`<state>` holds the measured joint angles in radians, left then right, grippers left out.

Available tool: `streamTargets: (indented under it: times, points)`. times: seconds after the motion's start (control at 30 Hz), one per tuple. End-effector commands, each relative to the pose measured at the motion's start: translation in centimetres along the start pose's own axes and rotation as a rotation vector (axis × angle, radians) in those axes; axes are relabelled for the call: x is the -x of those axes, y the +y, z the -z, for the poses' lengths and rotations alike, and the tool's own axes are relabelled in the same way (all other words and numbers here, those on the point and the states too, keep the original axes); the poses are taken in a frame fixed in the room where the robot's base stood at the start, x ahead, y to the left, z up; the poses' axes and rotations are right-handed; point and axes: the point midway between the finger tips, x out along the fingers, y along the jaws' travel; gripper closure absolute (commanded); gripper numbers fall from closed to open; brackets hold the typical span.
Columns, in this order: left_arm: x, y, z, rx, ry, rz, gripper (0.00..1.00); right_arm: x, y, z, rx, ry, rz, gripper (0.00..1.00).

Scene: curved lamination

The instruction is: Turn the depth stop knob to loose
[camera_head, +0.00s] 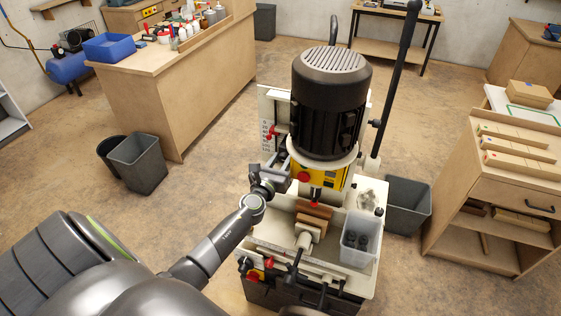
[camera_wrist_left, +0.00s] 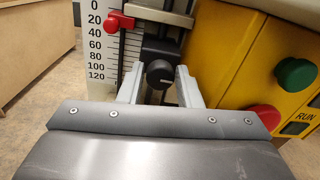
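The depth stop knob (camera_wrist_left: 158,73) is round and black with a lighter mark on its face. It sits on a dark block right of the white depth scale (camera_wrist_left: 97,45), whose numbers run from 0 to 120. My left gripper (camera_wrist_left: 159,80) is open, with one pale finger on each side of the knob. Gaps seem to show between fingers and knob; contact cannot be made out. In the head view my left gripper (camera_head: 272,170) is at the left side of the machine, below the scale (camera_head: 266,135). My right gripper is not in view.
A red pointer (camera_wrist_left: 120,22) sits on the scale above left of the knob. A yellow control panel (camera_wrist_left: 270,60) with green and red buttons stands close to the right. The black motor (camera_head: 331,100) rises above. Open floor lies left of the machine.

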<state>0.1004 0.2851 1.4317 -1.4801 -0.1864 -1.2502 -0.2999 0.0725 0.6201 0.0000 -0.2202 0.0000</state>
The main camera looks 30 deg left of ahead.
Motion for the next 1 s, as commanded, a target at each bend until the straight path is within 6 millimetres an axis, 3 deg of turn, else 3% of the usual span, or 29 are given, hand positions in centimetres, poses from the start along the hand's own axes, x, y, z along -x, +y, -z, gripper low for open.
streamTargets:
  times: [0.03,0.2,0.57,1.0]
  points:
    - [0.0,0.0,0.0,0.000,0.000,0.000,0.76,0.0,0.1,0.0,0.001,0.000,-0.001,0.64]
    - [0.0,0.0,0.0,0.000,0.000,0.000,0.96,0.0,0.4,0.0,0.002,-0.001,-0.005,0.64]
    - [0.1,0.0,0.2,0.067,-0.003,0.001,0.96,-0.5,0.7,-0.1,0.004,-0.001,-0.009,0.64]
    - [0.1,0.1,0.4,0.424,-0.016,0.003,0.96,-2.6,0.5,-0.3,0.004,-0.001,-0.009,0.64]
